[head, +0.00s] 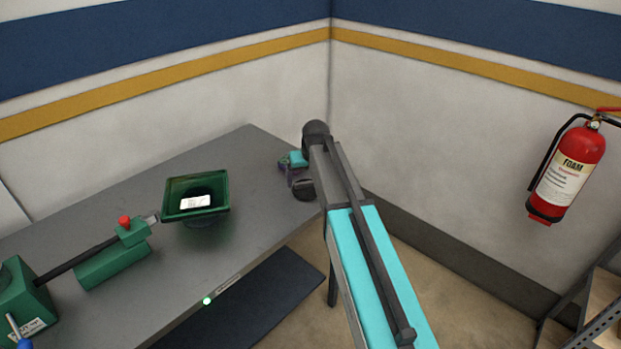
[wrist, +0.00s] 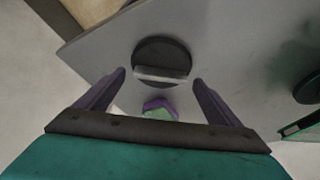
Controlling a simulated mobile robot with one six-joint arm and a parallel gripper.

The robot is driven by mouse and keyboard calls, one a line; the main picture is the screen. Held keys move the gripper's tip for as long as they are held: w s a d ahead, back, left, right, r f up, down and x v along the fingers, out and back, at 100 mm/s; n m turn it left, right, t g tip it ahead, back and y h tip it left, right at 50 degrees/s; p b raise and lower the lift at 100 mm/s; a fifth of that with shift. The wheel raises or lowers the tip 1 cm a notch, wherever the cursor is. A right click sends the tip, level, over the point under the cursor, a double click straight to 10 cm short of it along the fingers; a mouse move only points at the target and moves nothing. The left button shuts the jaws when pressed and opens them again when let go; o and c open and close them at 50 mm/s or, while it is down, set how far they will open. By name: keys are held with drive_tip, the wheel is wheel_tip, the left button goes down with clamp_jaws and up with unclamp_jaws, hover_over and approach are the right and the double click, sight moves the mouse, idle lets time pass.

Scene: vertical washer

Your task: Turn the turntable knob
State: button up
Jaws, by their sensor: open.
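A round dark knob (wrist: 162,52) with a pale raised bar across it sits on the grey table in the wrist view. In the head view the dark disc (head: 304,190) beside my arm near the table's right end appears to be this knob. My gripper (wrist: 160,78) has its two purple fingers spread wide, with nothing held. In the wrist view the fingertips lie on either side of the bar's lower edge; I cannot tell their height above it. In the head view my gripper (head: 287,171) is small and partly hidden by the arm.
A small purple and green piece (wrist: 160,109) shows between the fingers. A green tray (head: 222,211) on a dark base and a green device with a red button (head: 125,222) stand left on the grey table (head: 240,150). A fire extinguisher (head: 575,165) hangs on the right wall.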

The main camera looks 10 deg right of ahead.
drive_tip(key=shift+w+f, duration=0.15)
drive_tip(key=shift+f, duration=0.25)
